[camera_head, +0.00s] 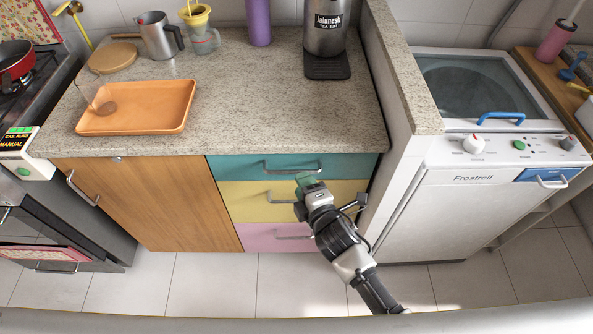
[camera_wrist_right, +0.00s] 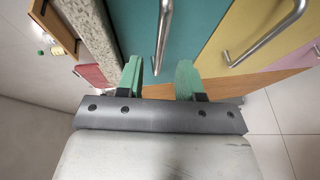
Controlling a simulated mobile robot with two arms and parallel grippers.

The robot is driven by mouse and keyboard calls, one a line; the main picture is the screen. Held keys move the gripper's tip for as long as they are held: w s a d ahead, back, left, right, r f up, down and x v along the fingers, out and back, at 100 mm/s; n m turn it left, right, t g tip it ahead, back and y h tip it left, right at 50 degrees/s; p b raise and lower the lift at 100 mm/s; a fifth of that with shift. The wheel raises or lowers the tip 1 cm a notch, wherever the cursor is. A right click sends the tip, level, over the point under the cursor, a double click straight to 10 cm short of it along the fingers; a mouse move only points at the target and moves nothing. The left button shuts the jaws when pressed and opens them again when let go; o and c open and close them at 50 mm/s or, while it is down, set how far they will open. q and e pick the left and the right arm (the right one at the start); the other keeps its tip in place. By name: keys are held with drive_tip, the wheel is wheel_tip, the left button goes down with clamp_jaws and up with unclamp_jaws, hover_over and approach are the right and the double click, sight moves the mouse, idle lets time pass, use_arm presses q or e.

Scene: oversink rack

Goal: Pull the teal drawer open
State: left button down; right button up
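The teal drawer (camera_head: 240,167) is the top one of the stack under the counter and looks shut, flush with the drawers below. Its metal bar handle (camera_head: 291,171) runs across its front. My right gripper (camera_head: 308,180) is in front of the drawers, just below the right part of this handle. In the right wrist view, its two green fingers (camera_wrist_right: 160,78) are open and apart. The teal drawer's handle (camera_wrist_right: 162,35) lies ahead, its near end lined up with the gap between them. I cannot tell whether a finger touches it. My left gripper is not in view.
A yellow drawer (camera_head: 240,200) and a pink drawer (camera_head: 262,238) sit below. A wooden cabinet door (camera_head: 150,200) is to the left, a white washer (camera_head: 470,215) to the right. An orange tray (camera_head: 140,105) stands on the counter. The tiled floor in front is clear.

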sight(295, 171)
drive_tip(key=x, duration=0.5)
drive_tip(key=shift+w+a+f, duration=0.1)
drive_tip(key=shift+w+a, duration=0.05)
drive_tip(key=shift+w, duration=0.15)
clamp_jaws()
